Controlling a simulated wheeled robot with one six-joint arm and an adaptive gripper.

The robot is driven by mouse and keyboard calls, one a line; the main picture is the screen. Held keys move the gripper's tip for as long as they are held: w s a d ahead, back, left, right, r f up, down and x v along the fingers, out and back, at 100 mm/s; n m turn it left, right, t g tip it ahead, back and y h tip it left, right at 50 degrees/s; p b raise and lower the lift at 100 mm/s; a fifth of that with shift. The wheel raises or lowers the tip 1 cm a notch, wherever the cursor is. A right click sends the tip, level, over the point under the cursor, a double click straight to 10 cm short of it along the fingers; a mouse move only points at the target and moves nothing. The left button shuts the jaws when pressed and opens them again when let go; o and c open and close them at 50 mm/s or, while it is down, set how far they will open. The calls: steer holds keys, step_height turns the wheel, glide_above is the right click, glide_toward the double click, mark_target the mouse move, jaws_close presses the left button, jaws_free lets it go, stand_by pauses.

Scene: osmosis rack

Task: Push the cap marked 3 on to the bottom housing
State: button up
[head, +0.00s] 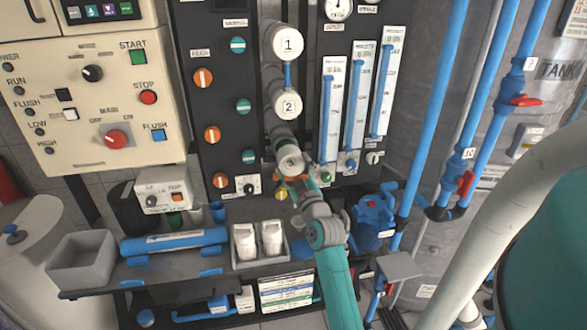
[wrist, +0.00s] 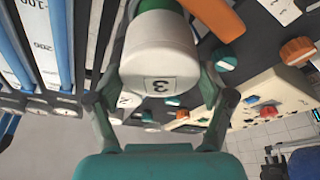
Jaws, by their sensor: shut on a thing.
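The white cap marked 3 (head: 291,163) is at the front end of the bottom housing (head: 284,138), below the caps marked 1 (head: 288,42) and 2 (head: 287,104). In the wrist view the cap (wrist: 160,55) fills the space between the fingers, its label upside down. My gripper (wrist: 162,82) is shut on the cap's sides, one finger on each side. The cap is in line with the housing, part of which shows behind it in the wrist view (wrist: 152,5). I cannot tell whether the cap is fully seated.
A panel with orange and teal valve knobs (head: 203,78) stands left of the housings. Flow meters (head: 355,100) stand at right. Below are a bench with a blue cylinder (head: 175,243), a grey bin (head: 82,262) and two white filters (head: 257,240) in a tray.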

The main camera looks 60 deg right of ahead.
steer(key=shift+w+d, duration=1.45)
steer(key=shift+d, duration=0.25)
stand_by(1.3)
steer(key=o, duration=1.1)
steer(key=v, duration=1.2)
